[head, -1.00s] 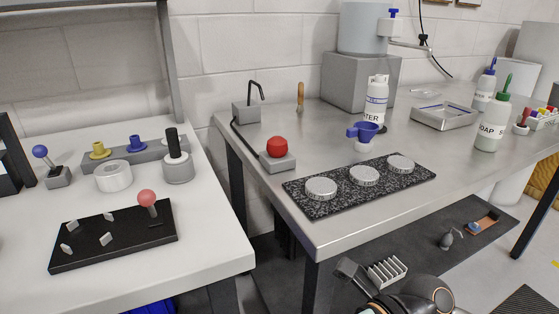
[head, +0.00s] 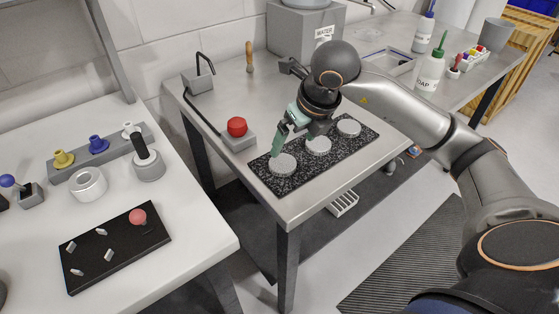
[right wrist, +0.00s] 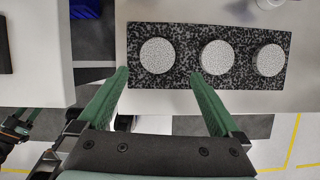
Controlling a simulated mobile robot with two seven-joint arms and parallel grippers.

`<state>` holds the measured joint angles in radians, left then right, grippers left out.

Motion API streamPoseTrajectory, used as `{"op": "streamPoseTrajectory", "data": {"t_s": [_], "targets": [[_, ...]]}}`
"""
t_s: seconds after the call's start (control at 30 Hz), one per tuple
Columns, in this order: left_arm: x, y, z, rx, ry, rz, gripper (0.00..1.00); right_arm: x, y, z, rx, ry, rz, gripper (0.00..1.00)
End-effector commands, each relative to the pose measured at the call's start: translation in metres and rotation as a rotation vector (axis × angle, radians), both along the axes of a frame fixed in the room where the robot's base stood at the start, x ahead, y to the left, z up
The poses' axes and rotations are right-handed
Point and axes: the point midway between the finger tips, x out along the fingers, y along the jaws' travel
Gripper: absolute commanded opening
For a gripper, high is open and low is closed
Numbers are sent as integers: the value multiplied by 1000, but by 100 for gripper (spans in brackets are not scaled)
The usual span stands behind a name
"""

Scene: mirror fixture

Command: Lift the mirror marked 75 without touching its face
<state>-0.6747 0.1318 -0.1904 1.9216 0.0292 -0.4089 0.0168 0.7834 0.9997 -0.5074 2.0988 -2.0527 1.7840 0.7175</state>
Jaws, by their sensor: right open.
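Three round grey discs lie flat in a row on a black speckled slab (head: 335,167): a left one (head: 282,165), a middle one (head: 319,145) and a right one (head: 349,127). No mark 75 is readable on any of them, and I cannot tell which disc is the mirror. My right gripper (head: 290,144) is open above the left disc. In the right wrist view, the left disc (right wrist: 157,55) shows between the green fingertips (right wrist: 160,74), slightly beyond them. I see no contact, but the height is hard to judge.
A red button box (head: 238,141) stands left of the slab, near the steel table's edge. Behind are a cabled stand (head: 197,80) and a wooden-handled tool (head: 249,57). A white bench (head: 195,240) with fixtures lies left, across a gap. The table front is clear.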

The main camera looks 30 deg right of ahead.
Motion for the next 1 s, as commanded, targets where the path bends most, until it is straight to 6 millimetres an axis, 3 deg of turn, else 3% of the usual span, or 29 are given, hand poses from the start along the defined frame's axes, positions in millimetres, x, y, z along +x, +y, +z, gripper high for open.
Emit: {"op": "streamPoseTrajectory", "data": {"t_s": [0.1,0.37,0.6,0.93,1.0], "targets": [[1,0,0,0,-1,-1,50,7,1,-19,2,4,2,100],[1,0,2,0,-2,-1,50,13,2,-39,2,3,4,100],[1,1,4,1,-6,2,50,23,4,-72,4,3,4,100],[1,2,4,2,-7,3,50,27,4,-80,2,0,5,100],[1,2,4,2,-6,3,50,27,4,-80,2,0,5,93]]}}
